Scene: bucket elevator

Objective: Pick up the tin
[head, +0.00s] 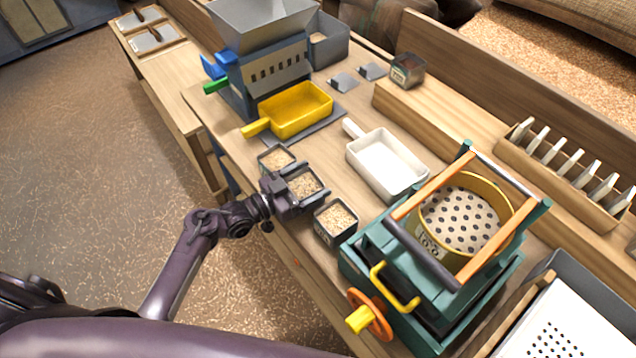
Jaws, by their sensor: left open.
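Several small square dark tins are in view. Three stand in a row along the near edge of the bench, filled with pale grain: a far tin (275,158), a middle tin (304,184) and a near tin (336,219). Another tin (407,71) with dark reddish contents stands at the back, by the raised wooden ledge. My left gripper (305,190) is open at the middle tin, its fingers at opposite sides of it. I cannot tell whether they touch it. The gripper body hides part of that tin's near side. My right gripper is not in view.
A yellow scoop tray (297,110) lies before the grey hopper machine (268,70). A white scoop (385,165) lies right of the tins. A teal frame with a perforated yellow drum (462,220) stands close to the near tin. A slotted wooden rack (565,170) is at right.

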